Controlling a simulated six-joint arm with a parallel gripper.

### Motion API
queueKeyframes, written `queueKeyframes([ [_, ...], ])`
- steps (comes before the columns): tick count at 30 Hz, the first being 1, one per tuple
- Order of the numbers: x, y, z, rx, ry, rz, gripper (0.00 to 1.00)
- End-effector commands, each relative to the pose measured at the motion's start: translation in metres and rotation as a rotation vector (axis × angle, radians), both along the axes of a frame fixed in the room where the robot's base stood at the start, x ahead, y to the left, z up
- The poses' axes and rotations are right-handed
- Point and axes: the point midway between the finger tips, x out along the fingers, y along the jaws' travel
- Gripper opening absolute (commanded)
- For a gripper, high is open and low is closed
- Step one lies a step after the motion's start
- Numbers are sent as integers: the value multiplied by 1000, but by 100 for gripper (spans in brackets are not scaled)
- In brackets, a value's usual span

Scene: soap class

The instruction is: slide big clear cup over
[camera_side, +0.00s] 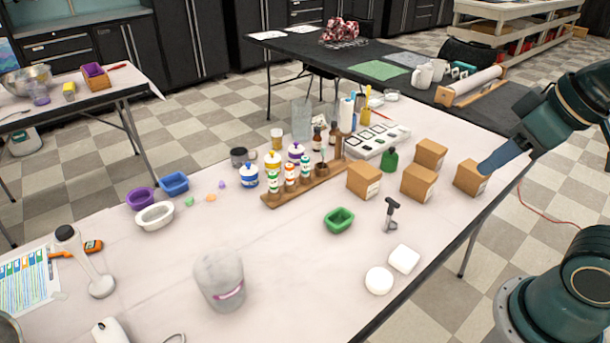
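A large translucent greyish cup (219,282) stands upright on the white-covered table at the front left, with a purple-pink mark low on its side. A tall clear container (301,120) stands farther back, behind the bottles. I cannot tell for certain which of the two is the big clear cup. My arm shows at the right edge, with a blue part reaching down to a cardboard box. No gripper fingers can be made out, and nothing of mine is near either cup.
Cardboard boxes (418,182) stand at the right. A wooden rack (322,186) holds several small bottles mid-table. A green tray (339,220), black tool (390,213) and white pucks (379,280) lie in front. A scoop-like tool (101,285) lies left of the greyish cup. Table around that cup is mostly clear.

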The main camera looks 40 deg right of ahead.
Motion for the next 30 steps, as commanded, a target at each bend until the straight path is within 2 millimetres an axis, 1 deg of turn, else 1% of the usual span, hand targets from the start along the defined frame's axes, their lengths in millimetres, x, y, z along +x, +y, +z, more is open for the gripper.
queueKeyframes([
  [1, 0, 0, 0, 0, 0, 0, 36],
  [3, 0, 0, 0, 0, 0, 0, 23],
  [5, 1, 0, 1, -1, 1, 4, 11],
  [6, 2, 1, 1, -2, 2, 8, 3],
  [7, 3, 1, 2, -4, 3, 12, 0],
  [11, 12, 4, 7, -13, 15, 43, 0],
  [17, 41, 14, 19, -42, 50, 142, 0],
  [24, 89, 34, 32, -88, 97, 301, 0],
  [30, 130, 57, 34, -126, 137, 437, 0],
])
